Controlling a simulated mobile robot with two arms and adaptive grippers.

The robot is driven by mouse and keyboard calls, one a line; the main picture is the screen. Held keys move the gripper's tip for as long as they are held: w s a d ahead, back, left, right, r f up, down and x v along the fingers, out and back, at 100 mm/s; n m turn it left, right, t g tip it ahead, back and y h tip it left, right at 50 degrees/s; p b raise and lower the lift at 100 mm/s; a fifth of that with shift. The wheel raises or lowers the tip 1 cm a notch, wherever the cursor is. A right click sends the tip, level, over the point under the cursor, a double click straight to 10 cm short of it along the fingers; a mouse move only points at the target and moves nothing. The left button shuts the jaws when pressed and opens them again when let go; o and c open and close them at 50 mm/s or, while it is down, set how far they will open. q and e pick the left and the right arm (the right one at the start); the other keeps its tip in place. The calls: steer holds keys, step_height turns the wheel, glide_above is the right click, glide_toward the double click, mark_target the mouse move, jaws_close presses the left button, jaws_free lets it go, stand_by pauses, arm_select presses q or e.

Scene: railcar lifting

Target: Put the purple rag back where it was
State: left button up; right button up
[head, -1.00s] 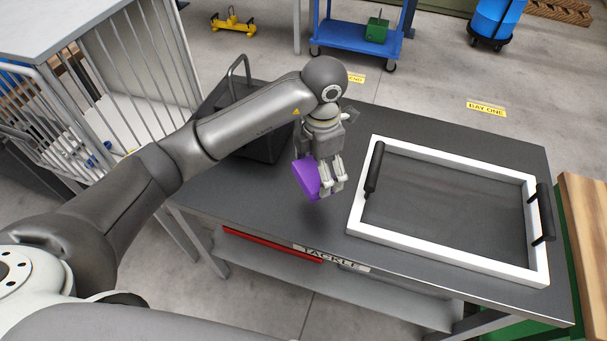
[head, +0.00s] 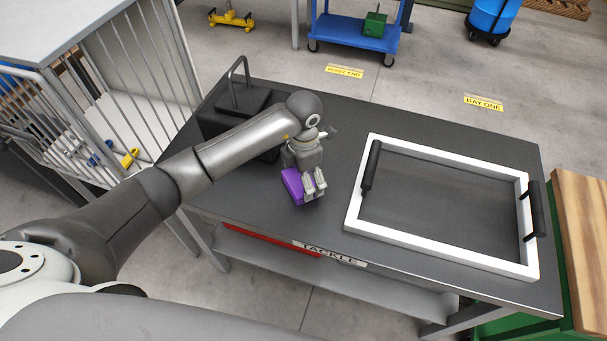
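The purple rag (head: 291,184) is a folded block between the fingers of my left gripper (head: 312,192), over the dark bench top (head: 330,130) labelled TACKLE. The gripper is shut on it and points down. The rag is low, close to the bench top; I cannot tell whether it touches. The fingers hide its right part. My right gripper is not in view.
A white-framed tray (head: 440,249) with black handles lies on the bench right of the gripper. A black box with a handle (head: 238,100) stands at the bench's left, behind my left arm. A barred cage (head: 130,90) stands at left. Bench surface between box and tray is clear.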

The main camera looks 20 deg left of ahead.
arm_select(q)
steer(key=shift+f, duration=0.2)
steer(key=o, duration=0.8)
steer(key=shift+r, duration=0.1)
steer(key=shift+c, duration=0.2)
steer(key=shift+r, duration=0.3)
step_height(320, 180, up, 12)
steer(key=b, duration=0.2)
steer(key=shift+f, duration=0.15)
